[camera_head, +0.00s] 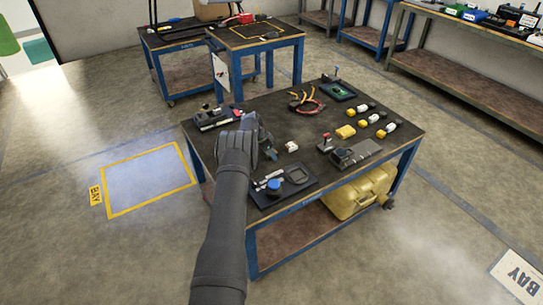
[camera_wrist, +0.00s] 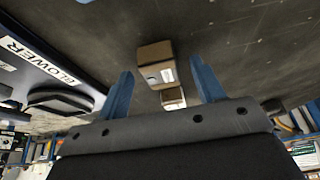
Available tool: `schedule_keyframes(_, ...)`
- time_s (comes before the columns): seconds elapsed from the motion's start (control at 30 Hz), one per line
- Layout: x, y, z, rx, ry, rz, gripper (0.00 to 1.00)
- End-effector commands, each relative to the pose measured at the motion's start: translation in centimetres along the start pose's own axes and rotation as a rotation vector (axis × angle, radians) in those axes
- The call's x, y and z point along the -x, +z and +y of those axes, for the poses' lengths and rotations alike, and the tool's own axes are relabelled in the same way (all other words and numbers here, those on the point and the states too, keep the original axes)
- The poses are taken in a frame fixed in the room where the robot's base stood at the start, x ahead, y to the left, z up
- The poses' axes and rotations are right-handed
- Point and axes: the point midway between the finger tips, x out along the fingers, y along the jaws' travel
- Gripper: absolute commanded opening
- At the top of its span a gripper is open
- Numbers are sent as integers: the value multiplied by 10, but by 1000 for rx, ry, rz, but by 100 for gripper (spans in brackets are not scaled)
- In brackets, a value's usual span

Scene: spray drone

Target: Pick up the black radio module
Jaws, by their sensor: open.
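My gripper (camera_head: 268,149) is over the left half of the blue-framed worktable (camera_head: 318,125), with my dark arm partly hiding the table behind it. In the wrist view its two blue fingers (camera_wrist: 161,70) are apart with nothing held. A small brownish block (camera_wrist: 155,52) with a pale label shows beyond and between the fingertips, with a second pale piece just below it in the picture. A small white block (camera_head: 291,146) lies right of my gripper in the head view. I cannot tell for certain which thing is the black radio module.
A dark tray (camera_head: 262,200) with a blue round part is at the table's front. A dark device (camera_head: 212,118) lies at the left; a grey-black device (camera_head: 355,153) and yellow-white parts (camera_head: 345,131) are at the right. A "BLOWER" label (camera_wrist: 38,60) shows in the wrist view.

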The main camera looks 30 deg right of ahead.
Motion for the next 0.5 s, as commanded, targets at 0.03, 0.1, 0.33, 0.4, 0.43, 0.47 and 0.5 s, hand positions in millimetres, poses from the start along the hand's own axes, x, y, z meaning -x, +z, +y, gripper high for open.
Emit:
schedule_keyframes(0.03,-2,0,0,0,0,0,62)
schedule_keyframes(0.1,-4,0,0,0,0,0,62)
schedule_keyframes(0.33,-4,0,0,0,0,0,54)
schedule_keyframes(0.4,-3,0,0,0,0,0,40)
schedule_keyframes(0.43,-3,0,0,1,0,0,34)
schedule_keyframes(0.47,-3,0,0,1,0,0,28)
schedule_keyframes(0.5,-3,0,0,0,0,0,21)
